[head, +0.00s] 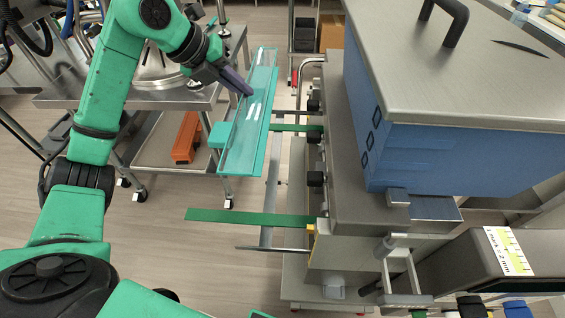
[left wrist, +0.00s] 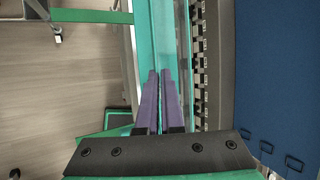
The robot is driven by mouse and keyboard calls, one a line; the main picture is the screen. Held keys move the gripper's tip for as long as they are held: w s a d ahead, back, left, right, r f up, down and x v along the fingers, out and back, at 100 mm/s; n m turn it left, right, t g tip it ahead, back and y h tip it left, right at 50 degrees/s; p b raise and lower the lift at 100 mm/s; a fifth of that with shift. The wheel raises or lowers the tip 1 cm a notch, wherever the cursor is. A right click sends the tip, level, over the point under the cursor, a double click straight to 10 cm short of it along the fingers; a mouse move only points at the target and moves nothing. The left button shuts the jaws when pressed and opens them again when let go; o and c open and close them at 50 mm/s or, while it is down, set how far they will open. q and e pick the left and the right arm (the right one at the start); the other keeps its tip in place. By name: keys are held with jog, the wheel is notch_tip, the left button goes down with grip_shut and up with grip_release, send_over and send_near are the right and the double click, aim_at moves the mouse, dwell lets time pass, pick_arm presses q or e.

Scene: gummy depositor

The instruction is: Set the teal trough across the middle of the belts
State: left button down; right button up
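The teal trough (head: 237,152) is long and shallow, with its length running up and down the head view, left of the machine. My left gripper (head: 245,88) has its purple fingers at the trough's upper half. In the left wrist view, the fingers (left wrist: 160,76) are close together on a long wall of the trough (left wrist: 184,40). The trough looks raised, held by this gripper. Two green belts stick out from the machine: the near belt (head: 250,217) is uncovered, and the far belt (head: 297,128) passes out of sight behind the trough. My right gripper is not in view.
The blue and grey depositor machine (head: 440,150) fills the right side, with a row of nozzles (left wrist: 199,60) close to the trough in the left wrist view. A steel cart (head: 150,95) with an orange object (head: 187,138) stands at left.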

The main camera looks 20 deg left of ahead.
pick_arm(q)
notch_tip(320, 180, down, 19)
jog(key=p, duration=0.1)
jog(key=shift+s+a+f, duration=0.15)
jog(key=shift+s+a, duration=0.1)
jog(key=shift+s, duration=0.2)
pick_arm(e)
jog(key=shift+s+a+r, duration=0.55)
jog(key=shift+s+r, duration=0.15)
pick_arm(q)
jog(key=c, duration=1.1)
grip_release()
jog(key=shift+o, duration=0.2)
